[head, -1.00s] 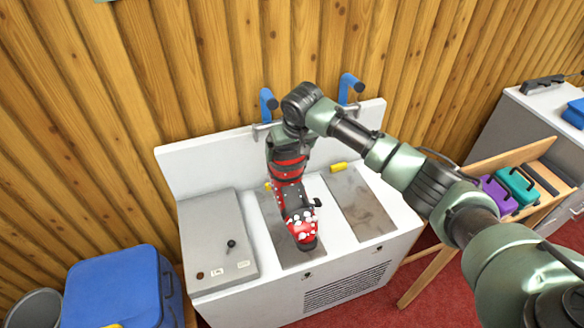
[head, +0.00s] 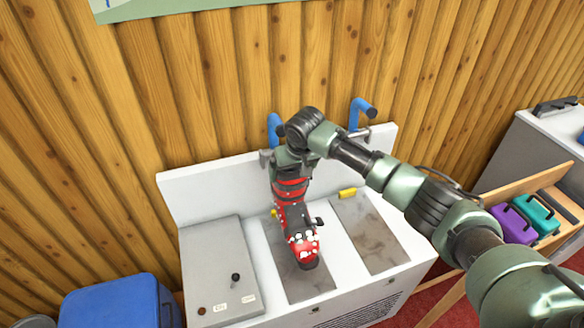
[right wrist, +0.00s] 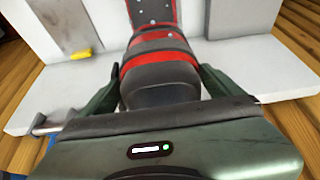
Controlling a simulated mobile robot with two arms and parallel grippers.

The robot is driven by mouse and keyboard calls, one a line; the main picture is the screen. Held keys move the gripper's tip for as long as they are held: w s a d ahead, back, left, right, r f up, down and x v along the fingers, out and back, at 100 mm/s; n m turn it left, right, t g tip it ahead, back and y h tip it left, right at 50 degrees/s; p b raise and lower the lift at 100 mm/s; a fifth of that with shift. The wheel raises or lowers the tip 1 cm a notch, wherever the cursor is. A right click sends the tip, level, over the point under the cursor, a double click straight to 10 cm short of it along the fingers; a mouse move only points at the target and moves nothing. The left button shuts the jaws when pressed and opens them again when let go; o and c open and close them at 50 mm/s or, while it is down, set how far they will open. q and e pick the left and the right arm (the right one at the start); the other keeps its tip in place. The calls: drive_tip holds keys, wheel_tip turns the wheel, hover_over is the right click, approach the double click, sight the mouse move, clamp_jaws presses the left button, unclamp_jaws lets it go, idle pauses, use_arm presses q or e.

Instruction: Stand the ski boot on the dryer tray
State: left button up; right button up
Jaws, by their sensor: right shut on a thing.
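The ski boot (head: 299,238) is red and black with white specks. It is upright over the left grey tray (head: 311,284) of the white dryer, its toe toward me; I cannot tell whether its sole touches the tray. My right gripper (head: 290,172) is shut on the boot's upper shaft from above. In the right wrist view the boot (right wrist: 158,70) sits between the two green fingers of the gripper (right wrist: 155,88). My left gripper is not in view.
A second grey tray (head: 370,230) to the right is empty, with a yellow piece (head: 347,193) at its back.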

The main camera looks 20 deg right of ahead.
sight(292, 197)
wheel_tip(292, 197, down, 2)
drive_tip(key=shift+w+f+b, duration=0.15)
drive_tip(key=shift+f+b, duration=0.1)
drive_tip(key=shift+b, duration=0.8)
wheel_tip(292, 197, down, 5)
drive_tip(key=b, duration=0.5)
drive_tip(key=shift+r, duration=0.2)
drive_tip(key=shift+f+b, duration=0.35)
drive_tip(key=shift+f, duration=1.7)
drive_tip(key=o, duration=1.7)
drive_tip(key=shift+o, duration=0.2)
